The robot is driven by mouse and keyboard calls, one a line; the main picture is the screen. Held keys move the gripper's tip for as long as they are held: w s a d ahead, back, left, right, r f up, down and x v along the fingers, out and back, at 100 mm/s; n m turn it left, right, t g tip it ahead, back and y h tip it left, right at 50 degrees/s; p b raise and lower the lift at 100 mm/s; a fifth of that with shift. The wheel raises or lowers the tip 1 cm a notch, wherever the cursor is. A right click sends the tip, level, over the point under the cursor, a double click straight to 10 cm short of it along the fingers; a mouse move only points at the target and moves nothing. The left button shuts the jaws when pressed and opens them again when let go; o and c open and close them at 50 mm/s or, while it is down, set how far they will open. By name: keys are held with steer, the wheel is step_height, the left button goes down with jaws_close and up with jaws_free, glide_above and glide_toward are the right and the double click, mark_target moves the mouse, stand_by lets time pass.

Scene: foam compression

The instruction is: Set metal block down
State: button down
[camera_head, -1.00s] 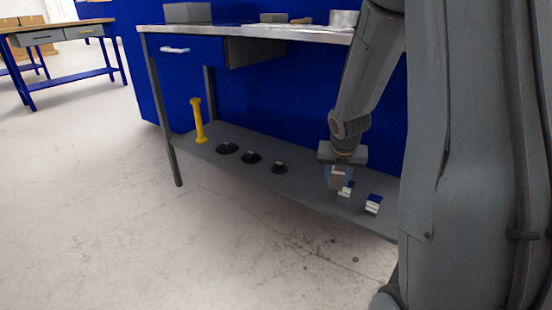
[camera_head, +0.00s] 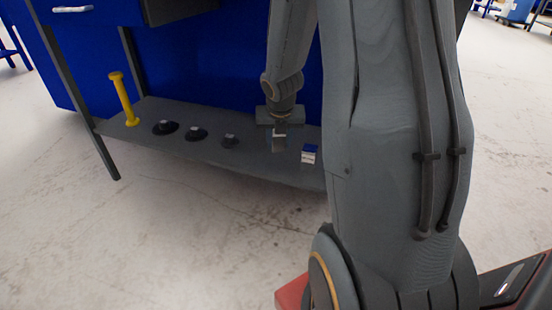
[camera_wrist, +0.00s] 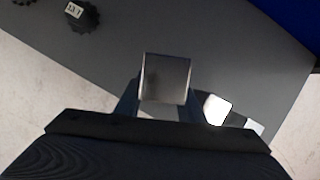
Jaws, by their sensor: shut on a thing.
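A grey metal block (camera_wrist: 166,78) with a shiny square face is between the fingers of my gripper (camera_wrist: 158,106) in the wrist view. My gripper is shut on it. In the head view my gripper (camera_head: 279,138) is low over the grey lower shelf (camera_head: 190,150), towards its right part. The held block is small there, and I cannot tell whether it touches the shelf. A bright white face (camera_wrist: 216,108) shows beside my right finger in the wrist view.
Several black knobbed weights (camera_head: 197,133) stand in a row to the left on the shelf. A yellow dumbbell-shaped post (camera_head: 124,99) stands farther left. A blue panel (camera_head: 200,70) closes the back. The shelf between the weights and my gripper is clear.

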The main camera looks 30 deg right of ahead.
mark_target(279, 151)
steer(key=shift+f+b, duration=2.35)
steer(key=shift+f, duration=0.2)
steer(key=c, duration=1.2)
jaws_free()
steer(key=shift+f, duration=0.1)
steer(key=p+v, duration=1)
steer(key=v, duration=0.2)
steer(key=shift+s, duration=0.1)
